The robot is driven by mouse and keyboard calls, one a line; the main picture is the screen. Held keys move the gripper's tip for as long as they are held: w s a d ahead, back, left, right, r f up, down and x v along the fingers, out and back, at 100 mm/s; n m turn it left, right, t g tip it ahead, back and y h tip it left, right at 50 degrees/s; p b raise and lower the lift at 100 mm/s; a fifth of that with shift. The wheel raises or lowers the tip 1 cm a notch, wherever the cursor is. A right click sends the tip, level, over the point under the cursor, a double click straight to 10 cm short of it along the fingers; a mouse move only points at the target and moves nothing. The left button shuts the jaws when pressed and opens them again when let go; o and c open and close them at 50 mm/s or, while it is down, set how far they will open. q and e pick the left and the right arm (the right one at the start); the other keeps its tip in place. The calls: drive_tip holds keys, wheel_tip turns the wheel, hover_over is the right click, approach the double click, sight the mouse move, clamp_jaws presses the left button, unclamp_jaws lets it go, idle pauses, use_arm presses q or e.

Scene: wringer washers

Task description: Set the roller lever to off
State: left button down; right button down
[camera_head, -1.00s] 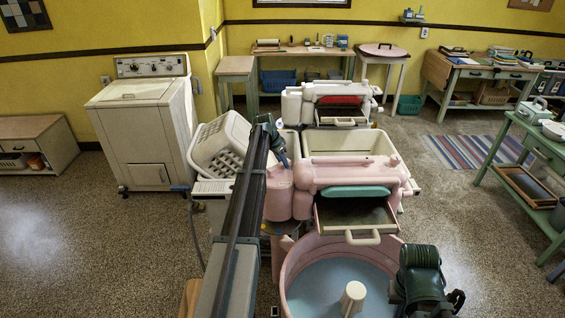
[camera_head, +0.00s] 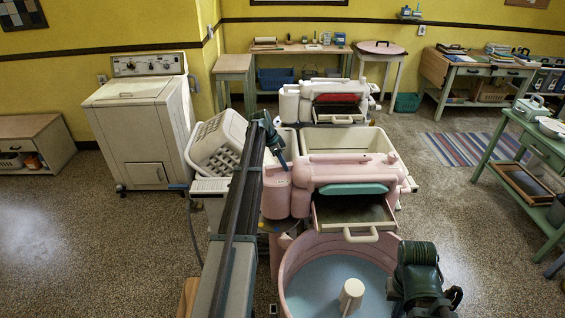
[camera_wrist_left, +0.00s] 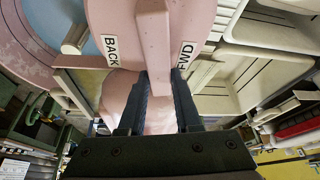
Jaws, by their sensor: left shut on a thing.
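The pink wringer (camera_head: 345,171) sits above the pink washer tub (camera_head: 291,262). No OFF label shows. My left gripper (camera_wrist_left: 160,100) is shut on the lever, one dark finger on each side. In the head view, my left gripper (camera_head: 279,156) is beside the wringer's left end. My right gripper's fingers do not show.
A white laundry basket (camera_head: 217,142) stands close left of my left arm. A cream rinse tub (camera_head: 350,140) and a second wringer (camera_head: 335,97) lie behind the pink one. My right arm is over the pink tub's right side. The floor at left is clear.

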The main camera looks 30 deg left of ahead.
sight(271, 167)
use_arm(q)
drive_tip(key=shift+s+d+m+g, duration=0.3)
drive_tip(key=shift+s+m+g, duration=0.15)
drive_tip(key=shift+m, duration=0.55)
drive_tip(key=c, duration=0.6)
unclamp_jaws()
drive_tip(key=shift+h, duration=0.3)
drive_tip(key=shift+r, duration=0.1)
drive_tip(key=p+v, duration=1.2)
drive_tip(key=v, duration=0.1)
drive_tip(key=shift+s+r+p, duration=0.2)
drive_tip(key=shift+r+p, duration=0.1)
drive_tip(key=shift+p, duration=0.1)
